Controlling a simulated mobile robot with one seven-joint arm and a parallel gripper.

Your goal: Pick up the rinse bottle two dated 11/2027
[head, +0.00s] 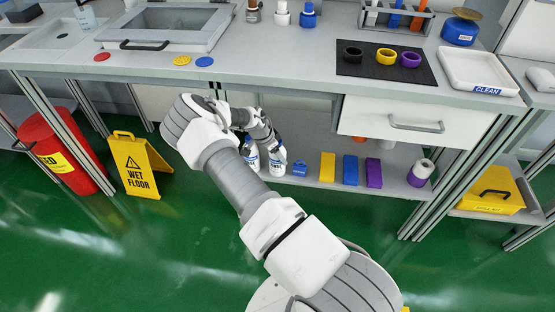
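Two white bottles with blue print stand side by side on the lower shelf under the bench, the left one (252,160) and the right one (277,166). Their dates are too small to read, so I cannot tell which is dated 11/2027. My arm reaches under the bench top, and its end with my gripper (268,143) is at the upper part of these bottles. It partly hides them. The fingers are too small and covered to show whether they are open, or whether they touch a bottle.
On the shelf (318,180) to the right are a small blue item (300,169), yellow, blue and purple blocks, and a purple-white bottle (420,173). The bench top and drawer (390,124) overhang it. A wet floor sign (141,166) and red bin (62,150) stand left.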

